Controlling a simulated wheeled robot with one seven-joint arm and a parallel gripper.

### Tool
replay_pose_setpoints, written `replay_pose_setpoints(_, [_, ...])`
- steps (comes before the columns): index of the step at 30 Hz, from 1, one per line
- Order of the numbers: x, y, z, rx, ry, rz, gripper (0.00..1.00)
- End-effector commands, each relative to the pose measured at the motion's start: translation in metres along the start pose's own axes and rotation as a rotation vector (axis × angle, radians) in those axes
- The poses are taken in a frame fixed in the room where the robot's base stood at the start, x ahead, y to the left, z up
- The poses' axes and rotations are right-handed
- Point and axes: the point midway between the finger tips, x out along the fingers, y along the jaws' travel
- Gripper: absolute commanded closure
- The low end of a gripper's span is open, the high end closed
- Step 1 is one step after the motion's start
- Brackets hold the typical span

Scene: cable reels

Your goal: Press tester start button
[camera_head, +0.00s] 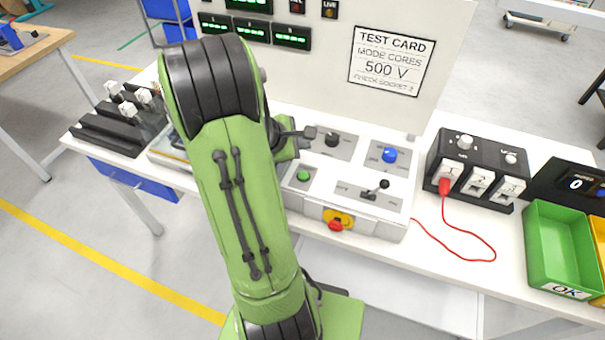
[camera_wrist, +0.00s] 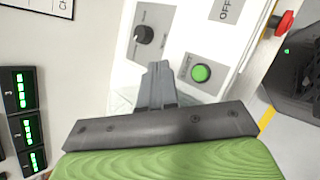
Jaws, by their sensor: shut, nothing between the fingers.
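The green start button (camera_head: 303,175) is a round cap on a grey plate on the tester's (camera_head: 398,172) sloped white panel. It also shows in the wrist view (camera_wrist: 201,73), close to the right of my gripper's fingertips. My gripper (camera_wrist: 157,68) is shut and empty, above the panel between the green button and the black mode knob (camera_wrist: 144,34). In the head view my gripper (camera_head: 308,133) is mostly hidden behind my green arm, with its tip near the black knob (camera_head: 332,139). The fingertips look apart from the button; whether they touch the panel is unclear.
A blue button (camera_head: 390,155), a small lever (camera_head: 375,189) and a red stop button (camera_head: 336,225) are also on the tester. A black socket box (camera_head: 477,170) with a red cable and a green bin (camera_head: 562,245) stand to the right. A test card (camera_head: 392,60) is on the backboard.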

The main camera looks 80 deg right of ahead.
Motion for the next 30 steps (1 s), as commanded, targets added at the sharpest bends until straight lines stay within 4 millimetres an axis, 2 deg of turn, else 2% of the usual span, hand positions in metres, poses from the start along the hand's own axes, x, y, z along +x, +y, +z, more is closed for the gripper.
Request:
replay_pose_setpoints(18, [0.059,-0.043,-0.043,0.0,0.0,-0.002,1.0])
replay_pose_setpoints(30, [0.06,-0.044,-0.044,0.0,0.001,0.0,1.0])
